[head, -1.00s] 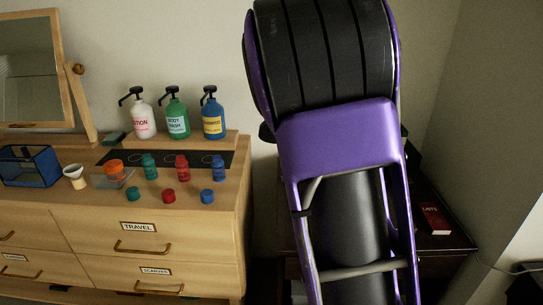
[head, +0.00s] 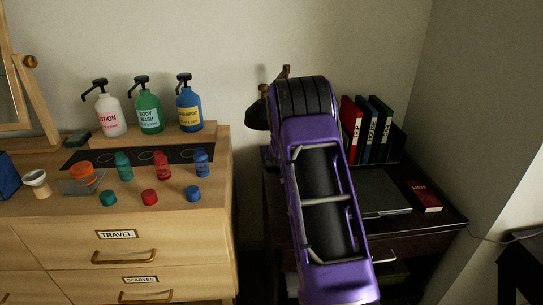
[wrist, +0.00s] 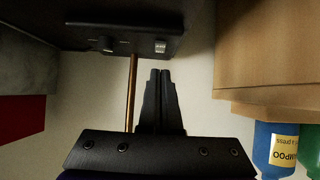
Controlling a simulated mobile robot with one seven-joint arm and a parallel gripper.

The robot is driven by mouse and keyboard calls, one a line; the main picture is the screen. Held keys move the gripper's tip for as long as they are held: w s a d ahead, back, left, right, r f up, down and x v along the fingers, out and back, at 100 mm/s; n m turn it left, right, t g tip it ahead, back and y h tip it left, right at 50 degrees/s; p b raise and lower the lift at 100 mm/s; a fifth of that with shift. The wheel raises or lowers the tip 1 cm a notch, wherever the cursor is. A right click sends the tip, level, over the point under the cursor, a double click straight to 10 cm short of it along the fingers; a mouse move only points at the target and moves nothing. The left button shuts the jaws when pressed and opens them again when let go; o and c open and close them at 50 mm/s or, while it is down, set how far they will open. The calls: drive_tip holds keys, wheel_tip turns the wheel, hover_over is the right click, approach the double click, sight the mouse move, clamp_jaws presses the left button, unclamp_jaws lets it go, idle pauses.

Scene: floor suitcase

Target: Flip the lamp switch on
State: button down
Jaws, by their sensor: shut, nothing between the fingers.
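My gripper (wrist: 160,75) is shut and empty, its fingers together in the middle of the wrist view. Just beyond the tips is a dark flat block (wrist: 135,20) that looks like the lamp's base. It carries a small ribbed silver knob (wrist: 160,46), which may be the switch, and a second darker knob (wrist: 107,44). The tips appear close below the silver knob; I cannot tell whether they touch. A thin brass rod (wrist: 131,90) runs from the block, left of the fingers. In the head view my purple arm hides the gripper and most of the lamp area.
A dark side table (head: 440,222) holds upright books (head: 368,128), a closed dark laptop-like slab (head: 380,190) and a red book (head: 424,196). The wooden dresser (head: 120,225) to the left bears pump bottles (head: 148,112) and small colored bottles; the blue one also shows in the wrist view (wrist: 275,150).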

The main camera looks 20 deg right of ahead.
drive_tip(key=x, duration=0.6)
drive_tip(key=shift+w+d+f, duration=0.1)
drive_tip(key=shift+w+f, duration=0.05)
drive_tip(key=shift+w, duration=0.05)
drive_tip(key=shift+d, duration=0.1)
